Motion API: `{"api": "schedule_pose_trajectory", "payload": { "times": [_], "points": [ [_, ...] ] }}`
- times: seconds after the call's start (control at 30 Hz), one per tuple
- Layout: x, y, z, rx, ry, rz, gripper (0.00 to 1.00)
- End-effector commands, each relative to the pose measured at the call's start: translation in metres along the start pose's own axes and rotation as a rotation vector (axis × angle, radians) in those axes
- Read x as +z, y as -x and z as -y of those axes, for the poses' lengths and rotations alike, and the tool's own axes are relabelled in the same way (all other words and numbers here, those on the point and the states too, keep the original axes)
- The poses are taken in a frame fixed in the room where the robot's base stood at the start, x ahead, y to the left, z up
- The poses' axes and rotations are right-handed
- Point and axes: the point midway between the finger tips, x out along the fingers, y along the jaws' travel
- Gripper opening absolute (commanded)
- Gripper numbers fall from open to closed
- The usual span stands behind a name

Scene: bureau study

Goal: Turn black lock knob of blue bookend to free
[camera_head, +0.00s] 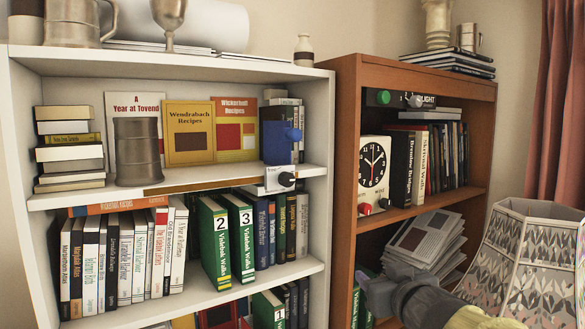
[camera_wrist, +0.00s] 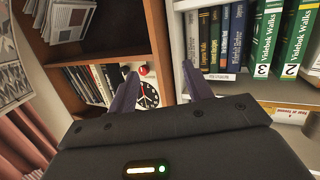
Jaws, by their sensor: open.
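The dark blue bookend (camera_head: 275,141) stands at the right end of the white bookcase's upper shelf, with a bright blue knob (camera_head: 293,134) on its side. Below it, a white plate on the shelf's front edge carries a black knob (camera_head: 287,179). I cannot read the knob's setting. In the wrist view, which is upside down, a small white plate (camera_wrist: 219,77) shows under the shelf books; no knob can be made out there. My gripper (camera_head: 368,287) is low at the right, apart from the knob. Its two fingers (camera_wrist: 160,69) are spread and empty.
A brown bookcase (camera_head: 345,100) adjoins on the right, holding a clock (camera_head: 374,163) with a red knob (camera_head: 365,209). A patterned lampshade (camera_head: 535,262) stands near my arm. Books (camera_head: 240,238) fill the shelf below the knob. A yellow recipe book (camera_head: 189,133) stands left of the bookend.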

Motion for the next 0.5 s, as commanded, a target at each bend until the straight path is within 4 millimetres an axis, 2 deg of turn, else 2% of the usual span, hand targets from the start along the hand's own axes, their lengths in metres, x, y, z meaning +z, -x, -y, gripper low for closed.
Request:
{"api": "schedule_pose_trajectory", "payload": {
  "times": [0.03,0.1,0.2,0.3,0.5],
  "points": [
    [-0.046,0.010,0.007,-0.052,0.029,-0.079,0.50],
    [-0.090,0.024,0.022,-0.142,0.068,-0.164,0.50],
    [-0.132,0.045,0.044,-0.261,0.120,-0.230,0.50],
    [-0.152,0.060,0.060,-0.343,0.155,-0.250,0.50],
    [-0.156,0.067,0.068,-0.385,0.170,-0.250,0.50]
  ]
}}
